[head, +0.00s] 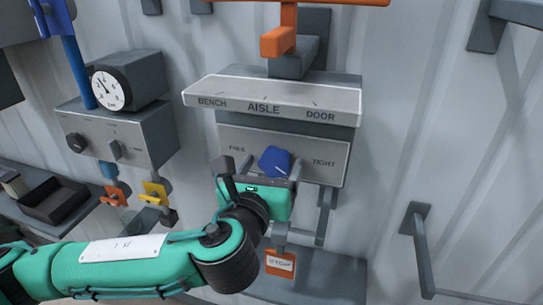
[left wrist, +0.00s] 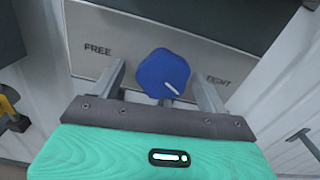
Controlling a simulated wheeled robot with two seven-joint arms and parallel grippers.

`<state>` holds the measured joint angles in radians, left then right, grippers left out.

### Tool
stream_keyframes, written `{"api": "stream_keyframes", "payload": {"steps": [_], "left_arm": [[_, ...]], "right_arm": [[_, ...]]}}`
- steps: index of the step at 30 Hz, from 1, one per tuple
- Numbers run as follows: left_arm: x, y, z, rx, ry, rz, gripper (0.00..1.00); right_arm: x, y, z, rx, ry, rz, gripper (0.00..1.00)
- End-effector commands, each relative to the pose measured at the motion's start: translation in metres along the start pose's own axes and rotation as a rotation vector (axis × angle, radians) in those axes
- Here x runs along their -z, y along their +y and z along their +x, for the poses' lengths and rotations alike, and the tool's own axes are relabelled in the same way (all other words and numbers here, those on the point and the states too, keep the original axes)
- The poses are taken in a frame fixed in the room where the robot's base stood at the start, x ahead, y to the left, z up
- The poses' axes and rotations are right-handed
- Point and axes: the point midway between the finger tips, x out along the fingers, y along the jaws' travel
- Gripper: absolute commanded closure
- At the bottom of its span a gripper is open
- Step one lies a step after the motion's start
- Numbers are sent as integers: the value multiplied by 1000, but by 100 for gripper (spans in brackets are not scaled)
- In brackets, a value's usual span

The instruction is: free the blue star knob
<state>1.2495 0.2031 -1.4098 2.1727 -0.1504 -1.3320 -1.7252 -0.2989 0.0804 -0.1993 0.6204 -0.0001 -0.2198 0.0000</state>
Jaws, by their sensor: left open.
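The blue star knob (head: 275,161) sits on a grey panel (head: 236,139) marked FREE at left and TIGHT at right. It also shows in the left wrist view (left wrist: 163,73), where its white pointer line slants down and right, toward the TIGHT side. My left gripper (head: 271,166) is open in front of the panel, with one finger on each side of the knob. In the left wrist view a gap shows between each finger and the knob. Whether the fingertips reach the panel is hard to tell. My right gripper is out of view.
Above the knob is a slanted plate (head: 270,97) marked BENCH, AISLE and DOOR, with an orange bar (head: 280,41) above it. A gauge box (head: 137,80) stands at left. An orange STOP tag (head: 280,263) hangs below. A grey bracket (head: 420,245) juts out at right.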

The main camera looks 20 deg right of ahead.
Motion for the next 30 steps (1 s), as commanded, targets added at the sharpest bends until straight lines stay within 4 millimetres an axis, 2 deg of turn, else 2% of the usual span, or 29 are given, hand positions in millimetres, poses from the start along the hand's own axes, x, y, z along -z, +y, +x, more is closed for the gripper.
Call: {"api": "stream_keyframes", "payload": {"steps": [9,16,23,30], "left_arm": [[0,-1,-1,0,0,0,24],[0,-1,-1,0,0,0,68],[1,0,-1,-1,1,-14,68],[4,0,-1,0,2,-108,68]], "right_arm": [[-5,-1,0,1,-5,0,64],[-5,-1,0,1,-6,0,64],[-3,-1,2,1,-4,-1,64],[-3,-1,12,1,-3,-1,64]]}}
